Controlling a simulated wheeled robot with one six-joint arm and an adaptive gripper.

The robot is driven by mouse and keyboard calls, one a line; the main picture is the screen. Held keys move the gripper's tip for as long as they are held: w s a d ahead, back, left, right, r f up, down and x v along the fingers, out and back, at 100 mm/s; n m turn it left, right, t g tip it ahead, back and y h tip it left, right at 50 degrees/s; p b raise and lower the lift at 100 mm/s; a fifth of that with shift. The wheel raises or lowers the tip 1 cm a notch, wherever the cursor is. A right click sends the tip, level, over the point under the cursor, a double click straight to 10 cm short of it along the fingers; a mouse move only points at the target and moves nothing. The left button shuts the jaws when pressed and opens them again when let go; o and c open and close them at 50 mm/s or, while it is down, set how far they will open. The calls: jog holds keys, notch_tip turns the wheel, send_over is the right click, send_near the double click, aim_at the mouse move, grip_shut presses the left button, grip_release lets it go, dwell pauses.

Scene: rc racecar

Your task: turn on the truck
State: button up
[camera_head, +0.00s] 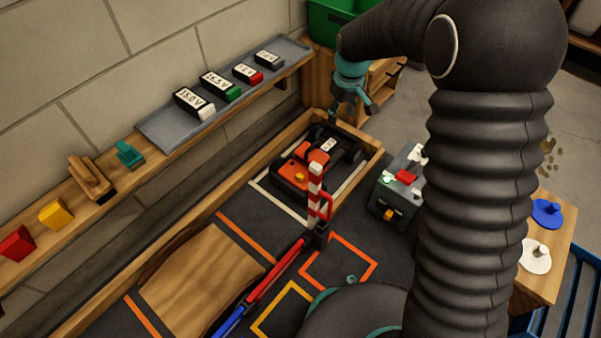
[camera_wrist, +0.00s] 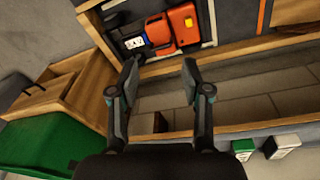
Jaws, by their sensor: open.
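The truck (camera_head: 309,165) is orange and black and stands inside a white marked bay in the far corner of the track. A white label sits on its dark rear part, and an orange-yellow piece is on its front. In the wrist view the truck (camera_wrist: 172,29) lies beyond the fingertips, at the top. My gripper (camera_head: 352,105) is above and behind the truck's rear end. In the wrist view my gripper (camera_wrist: 160,75) has its fingers apart with nothing between them. I cannot make out a switch on the truck.
A red-and-white striped post (camera_head: 315,184) stands close to the truck. A dark box with a red part (camera_head: 392,190) is to its right. Numbered packs stand on the grey shelf tray (camera_head: 165,135). A wooden ramp (camera_head: 205,280) lies nearer. A green bin (camera_wrist: 45,145) is beside my gripper.

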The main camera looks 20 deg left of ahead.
aim_at(300, 175)
jog(key=a+f+n+g+b, duration=0.1)
jog(key=a+f+n, duration=0.1)
jog(key=a+f, duration=0.6)
jog(key=a+f+n+b, duration=0.15)
jog(key=a+f, duration=0.25)
jog(key=f, duration=0.8)
jog(key=shift+h, duration=0.3)
jog(key=f, duration=0.9)
jog(key=w+f, duration=0.1)
jog(key=f, duration=0.4)
jog(key=shift+d+f+b, duration=0.1)
jog(key=shift+f+b, duration=0.1)
jog(key=shift+b, duration=0.1)
grip_shut()
